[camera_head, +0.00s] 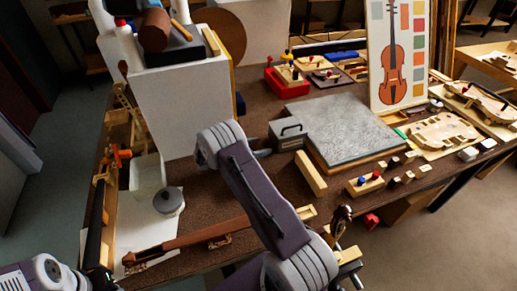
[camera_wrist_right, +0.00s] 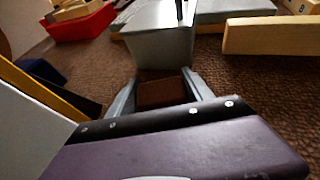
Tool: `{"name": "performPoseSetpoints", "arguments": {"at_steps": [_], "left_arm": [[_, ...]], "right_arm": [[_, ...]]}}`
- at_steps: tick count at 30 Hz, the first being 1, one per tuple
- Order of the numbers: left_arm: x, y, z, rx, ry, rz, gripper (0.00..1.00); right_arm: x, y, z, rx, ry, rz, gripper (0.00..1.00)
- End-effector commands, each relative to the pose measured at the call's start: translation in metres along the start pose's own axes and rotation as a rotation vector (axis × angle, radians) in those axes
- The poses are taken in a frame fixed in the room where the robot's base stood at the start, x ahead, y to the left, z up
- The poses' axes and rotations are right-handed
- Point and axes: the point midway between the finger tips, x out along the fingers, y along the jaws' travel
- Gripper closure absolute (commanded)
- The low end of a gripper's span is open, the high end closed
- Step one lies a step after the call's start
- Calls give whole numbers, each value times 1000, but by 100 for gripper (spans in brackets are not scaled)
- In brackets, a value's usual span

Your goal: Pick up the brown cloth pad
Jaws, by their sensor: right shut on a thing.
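The brown cloth pad (camera_wrist_right: 162,92) shows in the right wrist view as a small dark brown block between the two grey fingers of my right gripper (camera_wrist_right: 162,95). The gripper is shut on it, low over the brown bench top. In the head view my right gripper (camera_head: 262,153) is just left of a grey metal box with a handle (camera_head: 288,134); I cannot make out the pad there, as the wrist and arm cover that spot. My left arm shows only at the lower left corner of the head view, and its gripper is not in view.
The grey box (camera_wrist_right: 162,45) stands just beyond the fingers. A grey slab (camera_head: 345,130) and a pale wooden bar (camera_head: 310,174) lie to the right. A large white block (camera_head: 180,110) stands at the left. A red tray (camera_wrist_right: 82,22) is farther back.

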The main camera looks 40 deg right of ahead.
Motion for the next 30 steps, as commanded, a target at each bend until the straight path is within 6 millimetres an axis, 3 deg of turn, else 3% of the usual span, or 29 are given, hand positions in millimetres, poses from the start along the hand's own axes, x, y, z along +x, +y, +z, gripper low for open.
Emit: {"name": "performPoseSetpoints", "arguments": {"at_steps": [8, 21, 30], "left_arm": [[-9, 0, -1, 0, 0, 0, 64], [-21, 0, -2, 0, 0, 0, 64], [-22, 0, -2, 0, 0, 0, 64]], "right_arm": [[-18, 0, 41, 4, -1, 2, 80], [-110, -63, 62, 0, -1, 4, 80], [-125, -75, 65, 0, -1, 0, 80]]}}
